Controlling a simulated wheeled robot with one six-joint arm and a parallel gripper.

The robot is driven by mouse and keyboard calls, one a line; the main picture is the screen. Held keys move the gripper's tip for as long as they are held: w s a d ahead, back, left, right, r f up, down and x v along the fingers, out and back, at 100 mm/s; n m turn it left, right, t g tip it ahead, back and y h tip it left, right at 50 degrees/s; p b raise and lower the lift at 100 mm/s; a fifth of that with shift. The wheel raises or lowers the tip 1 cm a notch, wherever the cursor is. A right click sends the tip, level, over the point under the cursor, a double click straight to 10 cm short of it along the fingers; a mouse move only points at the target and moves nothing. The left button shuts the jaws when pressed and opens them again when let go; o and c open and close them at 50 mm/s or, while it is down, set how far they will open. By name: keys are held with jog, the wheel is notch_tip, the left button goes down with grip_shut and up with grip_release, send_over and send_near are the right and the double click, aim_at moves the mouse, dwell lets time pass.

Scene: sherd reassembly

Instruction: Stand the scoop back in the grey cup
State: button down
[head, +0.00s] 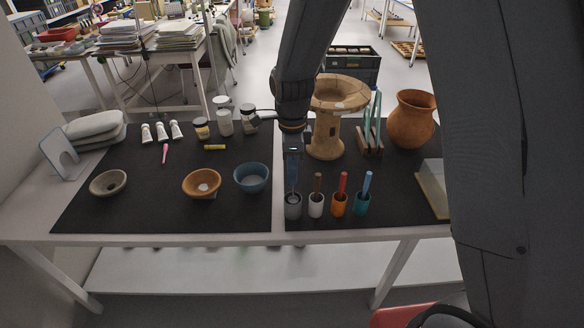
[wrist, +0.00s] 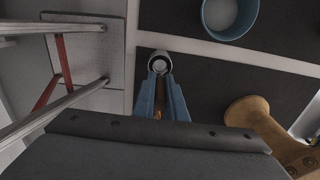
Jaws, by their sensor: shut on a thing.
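The grey cup (head: 293,212) stands at the left end of a row of cups near the front of the dark mat. My gripper (head: 292,182) points down directly above it. In the wrist view my gripper (wrist: 162,82) has its blue fingers closed together on the scoop, of which a brownish part (wrist: 157,114) shows between them. The round rim of the grey cup (wrist: 160,54) shows just beyond the fingertips. The scoop's lower end is hidden, and I cannot tell whether it is inside the cup or just above it.
White (head: 316,210), orange (head: 339,209) and blue (head: 361,208) cups holding handled tools stand close to the right. A blue bowl (head: 251,187) is to the left. A tan pedestal vessel (head: 327,145) and a round pot (head: 411,125) stand behind.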

jog(key=shift+f+b, duration=0.55)
jog(key=shift+f, duration=1.1)
jog(key=c, duration=1.7)
grip_release()
jog(key=shift+r+b, duration=0.8)
jog(key=shift+r, duration=3.15)
jog(key=s+d+n, duration=0.5)
jog(key=n, duration=0.1)
jog(key=s+d+n, duration=0.5)
jog(key=n, duration=0.1)
jog(key=s+d+n+t, duration=0.1)
jog(key=s+d+n, duration=0.4)
jog(key=n, duration=0.1)
jog(key=shift+s+d+r, duration=0.1)
jog(key=shift+r, duration=0.05)
